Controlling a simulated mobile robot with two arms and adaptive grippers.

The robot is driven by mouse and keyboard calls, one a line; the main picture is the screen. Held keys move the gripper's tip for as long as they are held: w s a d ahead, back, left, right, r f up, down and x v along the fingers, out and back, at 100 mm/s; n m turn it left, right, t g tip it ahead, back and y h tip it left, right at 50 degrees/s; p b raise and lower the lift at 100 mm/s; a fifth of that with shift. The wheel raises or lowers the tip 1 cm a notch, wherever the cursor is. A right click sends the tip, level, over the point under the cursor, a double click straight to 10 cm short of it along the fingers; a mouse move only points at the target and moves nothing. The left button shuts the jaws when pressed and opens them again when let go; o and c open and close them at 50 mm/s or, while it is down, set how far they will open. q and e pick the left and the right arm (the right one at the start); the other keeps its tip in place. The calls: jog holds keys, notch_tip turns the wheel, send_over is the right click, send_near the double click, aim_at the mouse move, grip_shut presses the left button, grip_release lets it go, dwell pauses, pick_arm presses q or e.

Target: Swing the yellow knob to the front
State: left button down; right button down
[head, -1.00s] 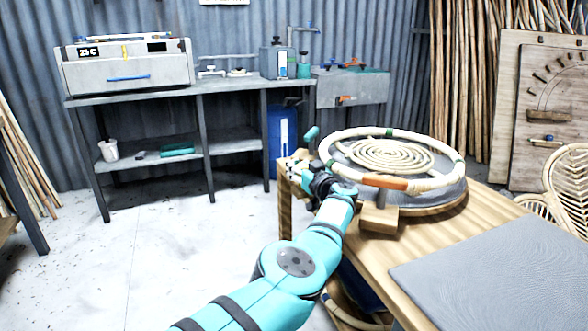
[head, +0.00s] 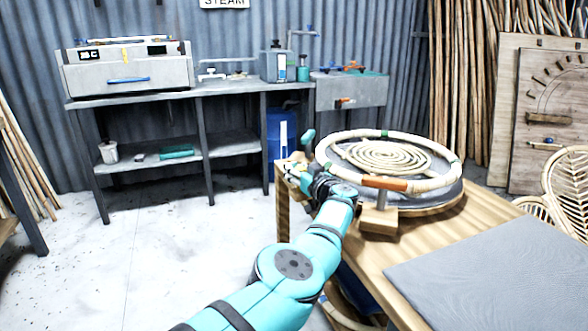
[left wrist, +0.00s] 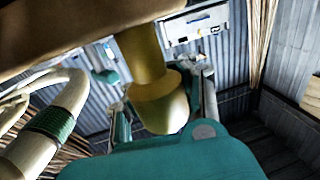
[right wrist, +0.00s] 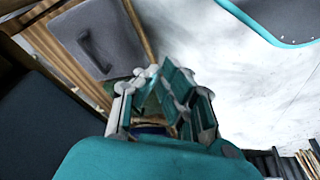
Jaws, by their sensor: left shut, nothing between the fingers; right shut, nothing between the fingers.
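The yellow knob (left wrist: 162,100) is a rounded, stepped cylinder under a brown wooden edge (left wrist: 70,30) in the left wrist view. It fills the space in front of my left gripper's fingers and hides part of them; I cannot tell whether they touch it. In the head view my left gripper (head: 292,170) is at the left corner of the wooden table, beside the round rattan frame (head: 333,172); the knob cannot be made out there. My left gripper is shut with nothing held. My right gripper (right wrist: 158,75) is shut and empty, away from the knob.
The wooden table (head: 385,262) carries the rattan frame, a wooden block (head: 378,220) and a grey mat (head: 480,265). A rattan chair (head: 568,185) stands at right. A workbench (head: 225,88) lies behind, with open floor (head: 165,250) at left.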

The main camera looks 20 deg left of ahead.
pick_arm(q)
jog(key=c, duration=2)
grip_release()
jog(key=shift+w+d+r, duration=0.15)
jog(key=shift+d+r, duration=0.05)
jog(key=shift+d, duration=0.15)
jog(key=o, duration=0.9)
jog(key=shift+o, duration=1.1)
jog(key=shift+a+f, duration=0.1)
jog(key=shift+a, duration=0.05)
notch_tip(320, 180, up, 10)
jog(key=shift+f, duration=0.1)
